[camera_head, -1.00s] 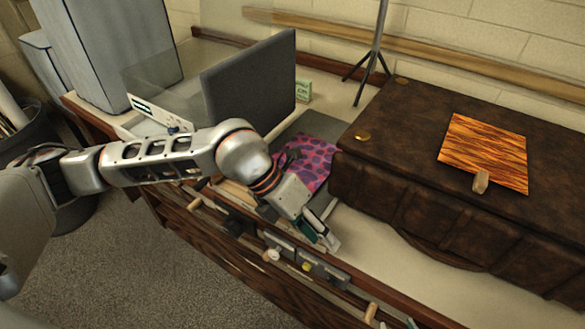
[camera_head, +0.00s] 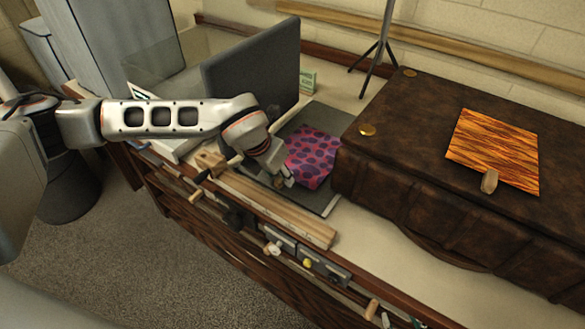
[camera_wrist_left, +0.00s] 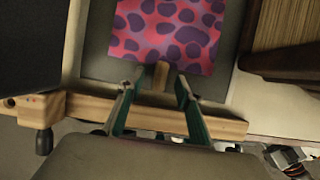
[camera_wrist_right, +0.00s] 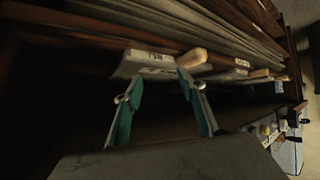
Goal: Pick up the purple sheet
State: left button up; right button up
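The purple sheet (camera_head: 311,158), pink with purple spots, lies on a dark grey tray (camera_head: 335,200). It fills the top middle of the left wrist view (camera_wrist_left: 168,32). A small wooden tab (camera_wrist_left: 160,76) sits at its near edge. My left gripper (camera_head: 284,182) is at this edge. In the left wrist view my left gripper (camera_wrist_left: 154,88) is open, its green fingers on either side of the tab, apart from it. My right gripper (camera_wrist_right: 154,88) shows only in its own wrist view, open and empty, facing wooden drawers with labels and handles.
A brown leather-like case (camera_head: 400,180) stands right of the tray, with an orange sheet (camera_head: 495,150) and its wooden tab on top. A dark upright panel (camera_head: 250,80) stands behind left. A wooden bar (camera_head: 275,208) runs along the tray's front. A tripod stand (camera_head: 378,55) is at the back.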

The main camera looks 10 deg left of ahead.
pick_arm(q)
jog(key=shift+w+f, duration=0.2)
jog(key=shift+f, duration=0.4)
jog(key=c, duration=0.8)
jog(key=shift+r, duration=0.15)
